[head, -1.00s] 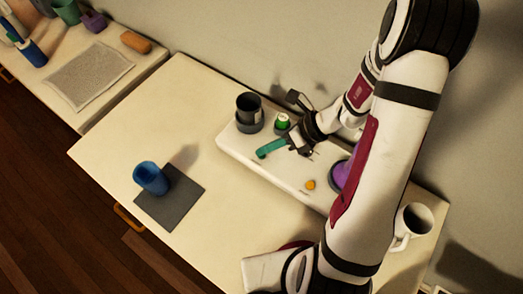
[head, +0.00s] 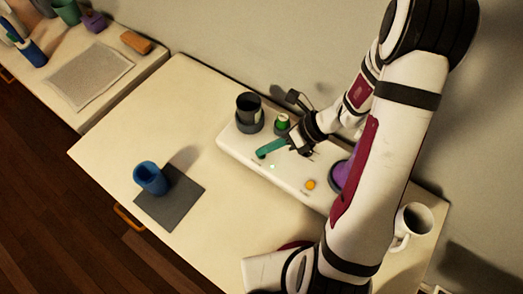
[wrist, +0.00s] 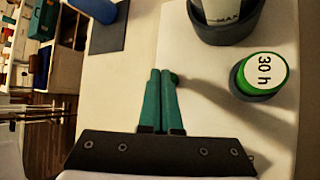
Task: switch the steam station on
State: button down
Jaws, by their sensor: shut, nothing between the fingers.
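The steam station is a long white base (head: 232,150) on the table in the head view. A small green light (head: 273,166) shows on its front part, and a round orange light (head: 310,185) glows further right. My gripper (head: 262,153) is over the base with its teal fingers shut and empty. In the wrist view the shut fingertips (wrist: 161,72) are beside a small green spot (wrist: 175,78), partly hidden behind them. A green-sided knob with a white top marked "30 h" (wrist: 265,70) is to their right. I cannot tell whether the fingertips touch the base.
A dark cup (head: 248,104) stands in a holder at the base's left end. A purple object (head: 341,176) is at the right, partly behind my arm. A blue cup (head: 150,178) stands on a dark mat (head: 182,207). A white mug (head: 412,222) is at right.

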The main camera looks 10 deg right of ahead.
aim_at(266, 157)
notch_tip(266, 157, up, 6)
dwell(0.5)
dwell(1.2)
